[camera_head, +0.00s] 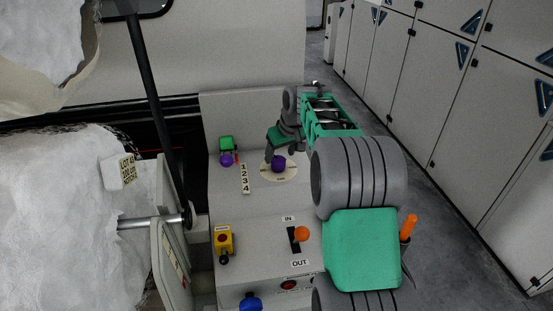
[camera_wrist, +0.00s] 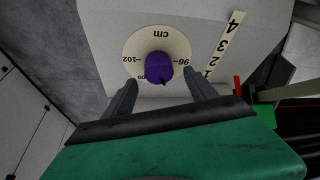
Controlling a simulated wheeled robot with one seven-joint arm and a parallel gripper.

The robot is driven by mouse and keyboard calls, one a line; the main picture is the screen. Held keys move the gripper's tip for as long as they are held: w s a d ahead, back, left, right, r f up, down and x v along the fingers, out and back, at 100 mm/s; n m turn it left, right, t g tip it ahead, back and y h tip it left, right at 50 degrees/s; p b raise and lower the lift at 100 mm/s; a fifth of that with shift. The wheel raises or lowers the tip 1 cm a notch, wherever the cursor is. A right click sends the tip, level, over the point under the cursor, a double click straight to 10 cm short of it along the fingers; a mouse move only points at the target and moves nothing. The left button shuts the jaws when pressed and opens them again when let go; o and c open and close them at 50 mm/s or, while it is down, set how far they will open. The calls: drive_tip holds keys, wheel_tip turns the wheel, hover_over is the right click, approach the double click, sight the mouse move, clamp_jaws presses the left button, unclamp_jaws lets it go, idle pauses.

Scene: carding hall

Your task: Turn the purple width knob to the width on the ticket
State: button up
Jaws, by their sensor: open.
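The purple width knob (camera_head: 278,163) sits on a round cream dial (camera_head: 266,174) on the sloping grey panel. In the wrist view the knob (camera_wrist: 158,68) is at the centre of the dial (camera_wrist: 160,38), which shows "cm", 102, part of 100, and 96. A dark mark on the knob points down in that view, between 100 and 96. My gripper (camera_wrist: 160,80) is open, with one finger on each side of the knob. Contact cannot be told. The ticket (camera_head: 127,170) hangs on the white fibre roll; its print is too small to read surely.
Lower are a yellow box (camera_head: 224,240), an orange IN/OUT lever (camera_head: 302,233) and a blue knob (camera_head: 250,302). Grey cabinets (camera_head: 405,80) stand right.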

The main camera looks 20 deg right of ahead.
sight(279, 159)
drive_tip(key=x, duration=0.4)
drive_tip(key=shift+w+d+f, duration=0.1)
drive_tip(key=shift+d+f, duration=0.05)
drive_tip(key=shift+c, duration=0.6)
drive_tip(key=c, duration=1.3)
drive_tip(key=shift+o, duration=0.2)
